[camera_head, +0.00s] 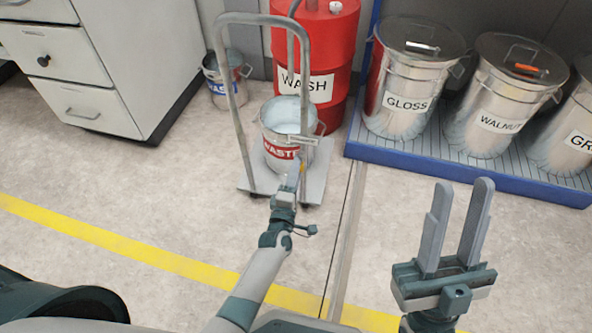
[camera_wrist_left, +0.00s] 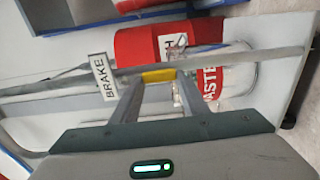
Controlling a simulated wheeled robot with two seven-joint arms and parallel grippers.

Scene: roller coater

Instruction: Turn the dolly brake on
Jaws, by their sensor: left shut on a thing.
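The dolly (camera_head: 313,186) is a grey platform with a tall tubular handle frame. A metal bucket labelled WASTE (camera_head: 282,151) stands on it. A BRAKE sign shows in the left wrist view (camera_wrist_left: 103,76), beside a yellow grip (camera_wrist_left: 158,76) on the dolly's brake lever. My left gripper (camera_head: 294,176) reaches to the dolly's near side. In the left wrist view my left gripper (camera_wrist_left: 160,88) has its fingers on either side of the yellow grip, shut on it. Most of the lever is hidden. My right gripper (camera_head: 459,222) is empty, its fingers apart, over the floor at the right.
A red WASH drum (camera_head: 335,50) stands behind the dolly. A small bucket (camera_head: 226,80) is left of it, near a white drawer cabinet (camera_head: 110,50). Lidded GLOSS (camera_head: 402,90) and WALNUT (camera_head: 500,105) cans stand on a blue-edged pallet (camera_head: 470,175). The near floor is clear.

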